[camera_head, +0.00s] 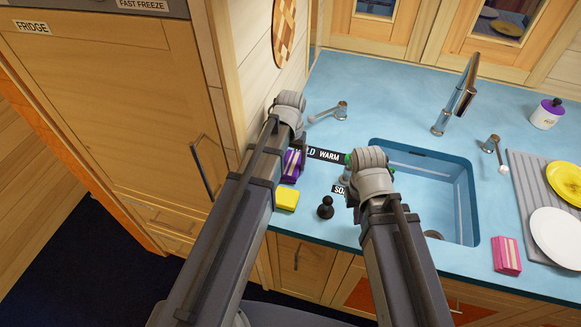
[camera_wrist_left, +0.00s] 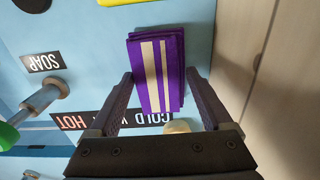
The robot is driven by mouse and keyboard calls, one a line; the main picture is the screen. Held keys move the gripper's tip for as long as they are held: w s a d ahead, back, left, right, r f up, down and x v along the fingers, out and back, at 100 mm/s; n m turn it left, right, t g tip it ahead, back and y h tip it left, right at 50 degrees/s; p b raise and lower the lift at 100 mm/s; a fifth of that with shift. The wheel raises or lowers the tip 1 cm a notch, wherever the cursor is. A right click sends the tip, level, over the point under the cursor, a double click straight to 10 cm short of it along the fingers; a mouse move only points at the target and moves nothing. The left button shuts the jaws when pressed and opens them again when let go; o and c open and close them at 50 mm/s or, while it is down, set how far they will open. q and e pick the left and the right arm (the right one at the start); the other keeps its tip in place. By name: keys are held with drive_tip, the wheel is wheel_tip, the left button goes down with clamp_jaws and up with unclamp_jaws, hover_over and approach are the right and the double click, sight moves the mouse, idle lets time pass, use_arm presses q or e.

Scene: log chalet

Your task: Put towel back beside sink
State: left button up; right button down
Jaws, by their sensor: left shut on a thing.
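The purple towel (camera_wrist_left: 157,75) with cream stripes is folded. It lies between the two fingers of my left gripper (camera_wrist_left: 161,84), which is shut on it. In the head view the towel (camera_head: 292,165) is partly hidden by my left arm, over the counter left of the sink (camera_head: 470,190), near the wooden wall. I cannot tell whether it touches the counter. My right arm reaches over the sink's left side; its gripper is hidden behind its own wrist.
A yellow sponge (camera_head: 287,199) and a black knob-like object (camera_head: 325,207) stand near the counter's front edge. A metal tap handle (camera_head: 329,112) is behind the towel. A pink striped cloth (camera_head: 507,255) and plates (camera_head: 558,238) are right of the sink.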

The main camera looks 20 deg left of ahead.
sight(291, 163)
use_arm(q)
drive_tip(key=shift+f, duration=0.4)
use_arm(e)
drive_tip(key=shift+f, duration=0.4)
use_arm(q)
drive_tip(key=shift+f, duration=0.15)
use_arm(e)
drive_tip(key=shift+f, duration=0.15)
use_arm(q)
drive_tip(key=o, duration=1)
wheel_tip(291, 163, up, 12)
drive_tip(key=p, duration=1.2)
drive_tip(key=s+d+m, duration=0.1)
drive_tip(key=s+d, duration=0.2)
drive_tip(key=s, duration=0.1)
drive_tip(key=s+d+m, duration=0.1)
drive_tip(key=s+d, duration=0.3)
drive_tip(key=s, duration=0.1)
drive_tip(key=s+d+m+y, duration=0.1)
drive_tip(key=s+d, duration=0.2)
drive_tip(key=s, duration=0.2)
drive_tip(key=shift+d+r, duration=0.2)
drive_tip(key=shift+d, duration=0.05)
use_arm(e)
wheel_tip(291, 163, up, 12)
